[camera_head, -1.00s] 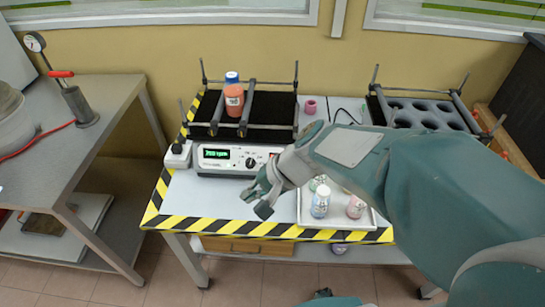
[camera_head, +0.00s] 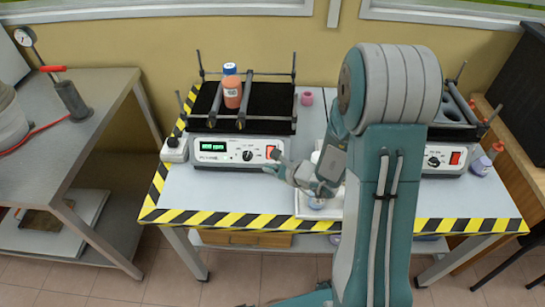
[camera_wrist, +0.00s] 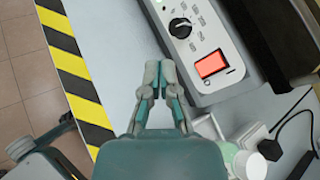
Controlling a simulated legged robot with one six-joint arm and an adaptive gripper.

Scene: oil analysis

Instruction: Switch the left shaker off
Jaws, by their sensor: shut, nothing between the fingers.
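The left shaker (camera_head: 228,150) stands on the table with a black platform and a pale front panel. Its display (camera_head: 213,146) glows green, with a dark knob (camera_head: 247,155) and red switch (camera_head: 272,152) to the right. In the wrist view, the switch (camera_wrist: 212,64) looks bright red, below and right of the knob (camera_wrist: 180,27). My gripper (camera_head: 268,167) is just in front of the panel, near the switch. In the wrist view, my gripper (camera_wrist: 160,70) has its fingertips together, empty, left of the switch and apart from it.
A bottle (camera_head: 232,92) of orange liquid with a blue cap stands on the left shaker between bars. A right shaker (camera_head: 432,160) is partly behind my arm. A white tray (camera_head: 305,208) is partly hidden by my arm. Striped tape (camera_head: 230,220) edges the table.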

